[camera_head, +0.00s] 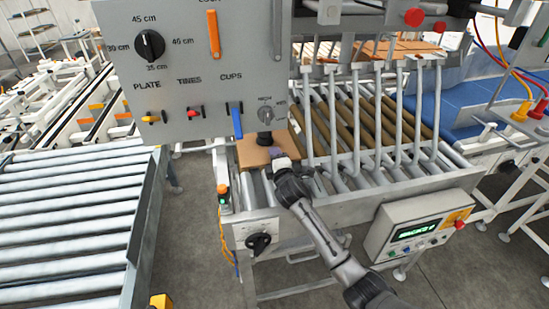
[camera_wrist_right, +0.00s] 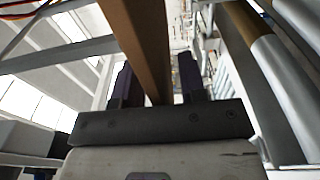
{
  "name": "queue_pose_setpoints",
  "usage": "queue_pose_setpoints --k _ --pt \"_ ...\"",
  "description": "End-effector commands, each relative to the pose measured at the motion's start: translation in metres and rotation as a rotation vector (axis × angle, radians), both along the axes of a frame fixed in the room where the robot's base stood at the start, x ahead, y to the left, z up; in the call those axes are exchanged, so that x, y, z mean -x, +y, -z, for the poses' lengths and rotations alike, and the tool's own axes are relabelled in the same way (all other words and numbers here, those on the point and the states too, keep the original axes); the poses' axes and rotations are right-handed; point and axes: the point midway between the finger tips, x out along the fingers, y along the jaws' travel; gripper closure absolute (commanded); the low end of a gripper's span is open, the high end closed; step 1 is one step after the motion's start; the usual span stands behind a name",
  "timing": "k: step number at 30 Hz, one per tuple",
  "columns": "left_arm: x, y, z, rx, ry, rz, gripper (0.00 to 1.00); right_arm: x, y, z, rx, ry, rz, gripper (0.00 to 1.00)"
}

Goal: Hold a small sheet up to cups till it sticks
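A small brown sheet (camera_head: 252,153) lies roughly level below a black cup (camera_head: 264,138) under the grey control panel in the head view. I cannot tell whether cup and sheet touch. My right gripper (camera_head: 277,156) is at the sheet's right side, with a purple fingertip over it. In the right wrist view, the dark fingers (camera_wrist_right: 155,80) stand apart, and a brown strip (camera_wrist_right: 139,40), seemingly the sheet edge-on, runs between them with slim gaps beside it. My left gripper is not in view.
The panel carries a blue CUPS lever (camera_head: 236,122), other levers and knobs. Upright grey tines (camera_head: 360,115) stand close right of my gripper. A roller conveyor (camera_head: 65,220) is at left, and a small control box (camera_head: 420,230) is at right.

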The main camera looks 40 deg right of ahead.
Motion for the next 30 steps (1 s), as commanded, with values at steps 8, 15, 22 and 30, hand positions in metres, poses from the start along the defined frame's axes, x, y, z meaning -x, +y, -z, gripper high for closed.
queue_pose_setpoints --k 8,15,22,30 --pt "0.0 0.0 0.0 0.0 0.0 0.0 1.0 0.006 0.003 0.001 0.0 0.001 -0.001 0.62" --pt "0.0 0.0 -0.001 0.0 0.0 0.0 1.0 0.039 0.021 0.002 0.0 0.001 -0.002 0.62" --pt "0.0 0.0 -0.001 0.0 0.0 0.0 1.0 0.079 0.042 0.001 0.0 0.001 -0.002 0.62" --pt "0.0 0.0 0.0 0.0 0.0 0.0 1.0 0.112 0.058 0.001 0.0 0.001 0.0 0.62"
